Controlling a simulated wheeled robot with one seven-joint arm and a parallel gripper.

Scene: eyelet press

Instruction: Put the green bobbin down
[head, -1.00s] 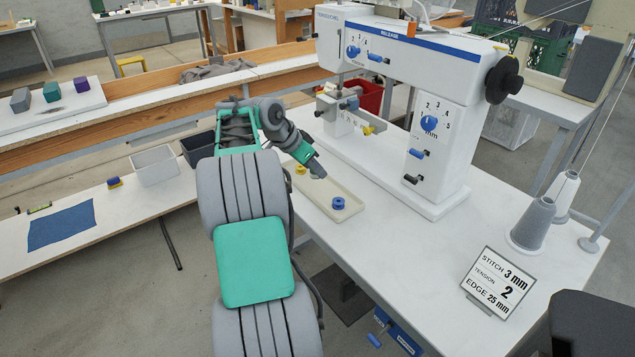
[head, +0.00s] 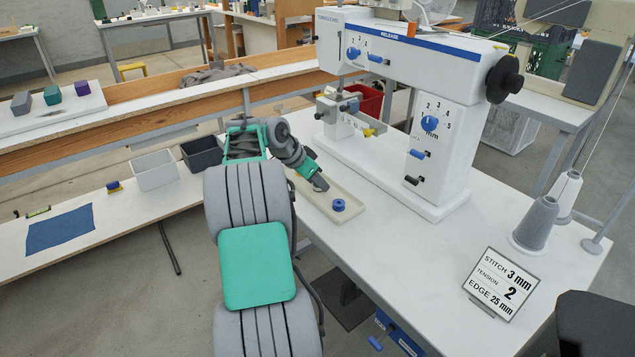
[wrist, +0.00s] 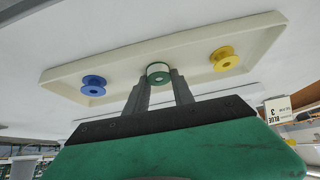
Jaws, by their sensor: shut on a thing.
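The green bobbin (wrist: 158,72) is between my gripper's fingertips in the wrist view, with its pale end facing up in that picture. My gripper (wrist: 159,77) is shut on it, over the middle of the cream tray (wrist: 125,59). I cannot tell whether the bobbin touches the tray floor. A blue bobbin (wrist: 94,85) lies in the tray on one side and a yellow bobbin (wrist: 224,59) on the other. In the head view my gripper (head: 320,184) is low at the tray, and the green bobbin is not clearly seen there. The blue bobbin (head: 338,205) stands near the tray's front end.
The white sewing machine (head: 440,150) stands right of the tray on the white table. Two bins, white (head: 154,170) and dark (head: 202,153), sit on the bench at left.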

